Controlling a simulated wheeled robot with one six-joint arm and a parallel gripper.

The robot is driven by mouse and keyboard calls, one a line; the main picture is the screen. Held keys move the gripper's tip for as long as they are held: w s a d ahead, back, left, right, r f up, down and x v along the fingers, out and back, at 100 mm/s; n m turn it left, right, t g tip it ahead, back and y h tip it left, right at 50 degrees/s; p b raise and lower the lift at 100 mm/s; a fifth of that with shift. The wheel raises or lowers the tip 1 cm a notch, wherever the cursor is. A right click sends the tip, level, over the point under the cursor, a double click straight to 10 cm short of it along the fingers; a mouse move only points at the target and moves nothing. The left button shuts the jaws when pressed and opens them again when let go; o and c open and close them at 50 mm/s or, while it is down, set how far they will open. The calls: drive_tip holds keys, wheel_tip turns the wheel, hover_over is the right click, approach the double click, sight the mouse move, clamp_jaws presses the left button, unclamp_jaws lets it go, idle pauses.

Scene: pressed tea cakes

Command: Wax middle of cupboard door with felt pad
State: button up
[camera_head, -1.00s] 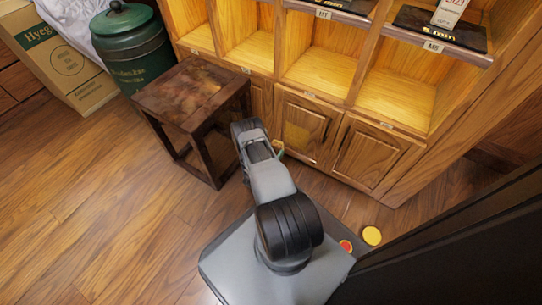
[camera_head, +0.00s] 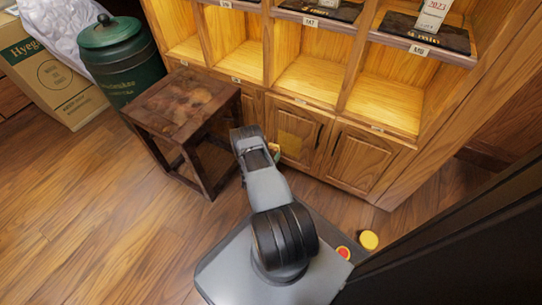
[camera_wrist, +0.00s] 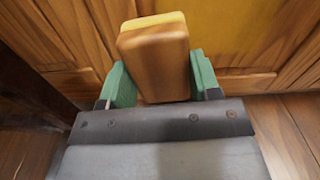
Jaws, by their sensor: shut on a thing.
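My gripper (camera_wrist: 160,70) has green fingers on either side of a wooden block with a yellow felt face, the felt pad (camera_wrist: 155,60). It is shut on the block, with the yellow side facing the cupboard. In the head view my gripper (camera_head: 274,150) is small and partly hidden behind my arm, low in front of the cupboard door (camera_head: 300,146). The door is wooden with a dark handle and has a yellowish patch (camera_head: 290,122) in its middle. The patch also shows beyond the pad in the wrist view (camera_wrist: 225,30). I cannot tell whether the pad touches the door.
A dark wooden stool (camera_head: 180,105) stands left of my arm. A green tin (camera_head: 120,65) and a cardboard box (camera_head: 50,75) are behind it. Open shelves (camera_head: 310,80) rise above the doors. Wooden floor is clear at left.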

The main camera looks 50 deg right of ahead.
sight(284, 150)
drive_tip(key=shift+x, duration=0.85)
drive_tip(key=shift+s, duration=0.1)
idle(0.3)
drive_tip(key=shift+s+d+p, duration=0.2)
drive_tip(key=shift+s+p, duration=0.05)
drive_tip(key=shift+s, duration=0.65)
drive_tip(key=shift+s+d+p, duration=0.2)
drive_tip(key=shift+s, duration=0.7)
drive_tip(key=shift+d, duration=0.1)
drive_tip(key=shift+w+a+b, duration=0.2)
drive_tip(key=shift+w+b, duration=0.05)
drive_tip(key=shift+w, duration=0.75)
drive_tip(key=shift+w+a+b, duration=0.15)
drive_tip(key=shift+w+b, duration=0.05)
drive_tip(key=shift+w, duration=0.8)
drive_tip(key=shift+r, duration=0.1)
drive_tip(key=p+v, duration=0.1)
drive_tip(key=v, duration=0.5)
